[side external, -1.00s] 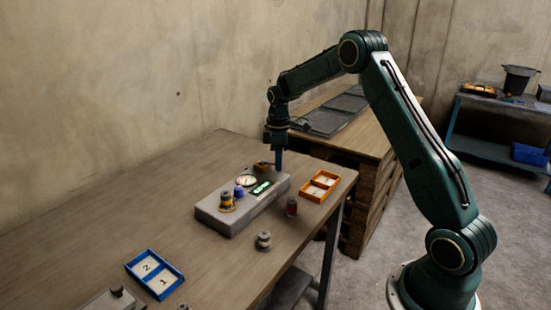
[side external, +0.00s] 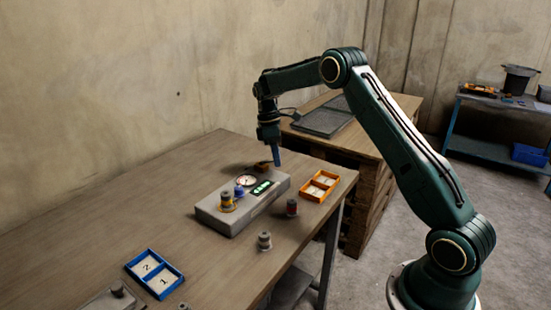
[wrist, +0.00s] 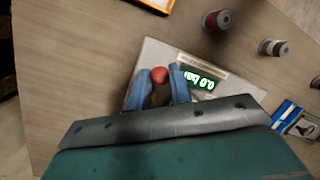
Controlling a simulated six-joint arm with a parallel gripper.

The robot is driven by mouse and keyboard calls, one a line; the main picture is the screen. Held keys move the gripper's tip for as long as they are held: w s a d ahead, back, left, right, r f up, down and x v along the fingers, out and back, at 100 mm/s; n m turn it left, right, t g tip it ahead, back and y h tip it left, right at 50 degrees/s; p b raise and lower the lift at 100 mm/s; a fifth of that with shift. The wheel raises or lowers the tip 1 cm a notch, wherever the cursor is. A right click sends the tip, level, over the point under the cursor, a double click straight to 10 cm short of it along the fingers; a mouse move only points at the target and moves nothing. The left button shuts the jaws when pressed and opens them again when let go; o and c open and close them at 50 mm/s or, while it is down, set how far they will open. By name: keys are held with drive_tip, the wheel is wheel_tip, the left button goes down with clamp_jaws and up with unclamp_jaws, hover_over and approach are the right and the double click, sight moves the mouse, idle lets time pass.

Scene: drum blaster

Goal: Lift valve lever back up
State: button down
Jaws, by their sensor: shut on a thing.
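The grey control box (side external: 240,212) sits on the wooden table with a round gauge (side external: 246,180) and a green-lit display (side external: 262,187) on top. In the wrist view the display (wrist: 196,76) reads 0.0 bar. The valve lever's red knob (wrist: 159,75) shows between the blue fingers of my gripper (wrist: 159,86), which is shut on it. The lever's shaft is hidden by the fingers. In the side view my gripper (side external: 277,161) is tilted at the far end of the box, and the lever cannot be made out there.
An orange tray (side external: 319,186) lies right of the box; a blue tray (side external: 154,274) lies front left. The table's left part is clear.

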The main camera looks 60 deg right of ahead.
drive_tip(key=shift+w+d+r+g, duration=0.1)
drive_tip(key=shift+d+r+g, duration=0.1)
drive_tip(key=shift+g, duration=0.1)
idle(0.4)
drive_tip(key=c, duration=1.5)
unclamp_jaws()
drive_tip(key=shift+o, duration=1.2)
drive_tip(key=shift+a, duration=0.15)
drive_tip(key=shift+f, duration=0.2)
drive_tip(key=shift+s+f+t, duration=0.1)
drive_tip(key=shift+s+t, duration=0.15)
drive_tip(key=shift+t, duration=0.35)
